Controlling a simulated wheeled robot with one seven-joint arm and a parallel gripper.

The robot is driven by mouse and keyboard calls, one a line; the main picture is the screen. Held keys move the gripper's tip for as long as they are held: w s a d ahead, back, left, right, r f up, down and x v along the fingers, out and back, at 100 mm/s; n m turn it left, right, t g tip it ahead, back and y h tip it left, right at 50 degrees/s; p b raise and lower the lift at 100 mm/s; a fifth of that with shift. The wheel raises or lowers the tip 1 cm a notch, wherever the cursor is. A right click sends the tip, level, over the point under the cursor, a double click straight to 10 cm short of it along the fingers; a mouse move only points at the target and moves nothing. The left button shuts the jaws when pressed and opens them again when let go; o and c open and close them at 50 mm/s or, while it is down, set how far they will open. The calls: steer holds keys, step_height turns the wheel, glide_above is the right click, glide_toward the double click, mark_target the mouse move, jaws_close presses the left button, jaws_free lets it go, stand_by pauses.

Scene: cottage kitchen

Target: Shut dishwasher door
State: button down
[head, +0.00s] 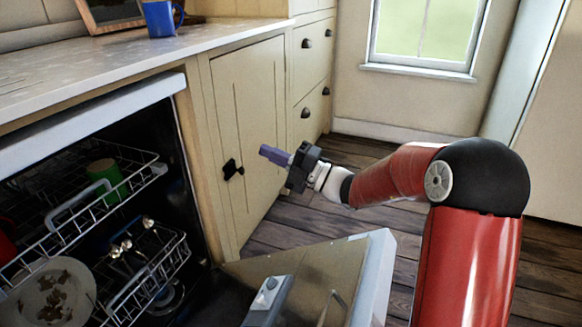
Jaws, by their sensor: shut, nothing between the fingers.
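The dishwasher (91,110) stands open at the left under the counter. Its door (313,277) is folded down and its far edge shows at the bottom middle of the head view. The near part of the door is cut off by the frame. My gripper (264,151) is shut and empty. It is above the far side of the door, apart from it, in front of the cabinet, and its fingers point left. My red arm reaches in from the right.
Inside are an upper rack (130,177) with a green cup (105,178) and a lower rack (137,285) with a soiled plate (50,292) and cutlery. A blue mug (160,18) stands on the counter (205,36). A beige cabinet (262,95) adjoins. Wooden floor (400,262) is clear beyond the door.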

steer(key=shift+f+x, duration=0.2)
steer(key=shift+x, duration=1.05)
steer(key=shift+w, duration=0.1)
stand_by(0.4)
